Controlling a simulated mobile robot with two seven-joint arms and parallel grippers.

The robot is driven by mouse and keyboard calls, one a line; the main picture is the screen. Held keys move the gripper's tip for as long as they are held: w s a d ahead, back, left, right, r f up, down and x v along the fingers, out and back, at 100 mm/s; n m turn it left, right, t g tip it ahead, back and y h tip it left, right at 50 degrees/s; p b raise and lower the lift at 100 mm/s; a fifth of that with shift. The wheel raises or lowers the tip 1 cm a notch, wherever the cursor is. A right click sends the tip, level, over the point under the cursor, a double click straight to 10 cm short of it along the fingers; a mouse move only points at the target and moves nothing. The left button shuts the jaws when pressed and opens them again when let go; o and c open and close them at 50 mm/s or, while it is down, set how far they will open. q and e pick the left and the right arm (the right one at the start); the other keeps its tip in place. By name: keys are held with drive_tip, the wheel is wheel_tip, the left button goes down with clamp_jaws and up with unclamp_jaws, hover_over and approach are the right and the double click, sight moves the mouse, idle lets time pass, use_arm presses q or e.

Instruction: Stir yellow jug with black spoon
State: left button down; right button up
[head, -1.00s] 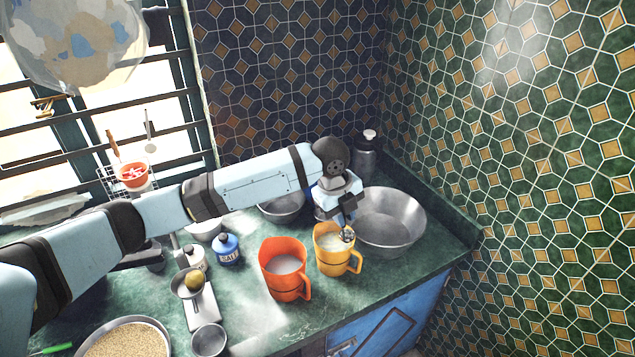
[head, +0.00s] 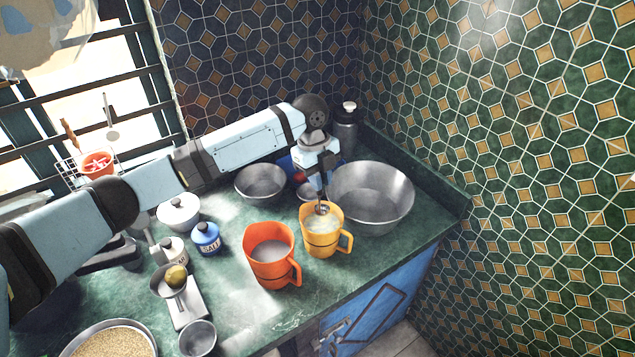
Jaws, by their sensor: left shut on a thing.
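The yellow jug (head: 320,240) stands upright on the green counter, with its handle to the right and pale liquid inside. My left gripper (head: 322,190) points down just above the jug's back rim. It is shut on the black spoon (head: 322,209), which shows only as a small dark piece with a shiny part at the jug's mouth. The fingers hide most of the spoon, and I cannot tell how deep it reaches. My right gripper is not in view.
An orange jug (head: 268,262) of pale liquid stands close to the left. A large metal bowl (head: 385,205) is just behind right, and a smaller metal bowl (head: 262,182) is behind left. A blue salt jar (head: 206,238) and a scale (head: 188,308) are further left. The counter's front edge is near.

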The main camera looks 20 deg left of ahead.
sight(321, 195)
use_arm(q)
drive_tip(key=shift+w+f+g+b, duration=0.3)
drive_tip(key=shift+w+f, duration=0.05)
drive_tip(key=shift+f, duration=0.15)
wheel_tip(321, 195, down, 2)
drive_tip(key=shift+f+b, duration=0.6)
drive_tip(key=shift+f, duration=1.5)
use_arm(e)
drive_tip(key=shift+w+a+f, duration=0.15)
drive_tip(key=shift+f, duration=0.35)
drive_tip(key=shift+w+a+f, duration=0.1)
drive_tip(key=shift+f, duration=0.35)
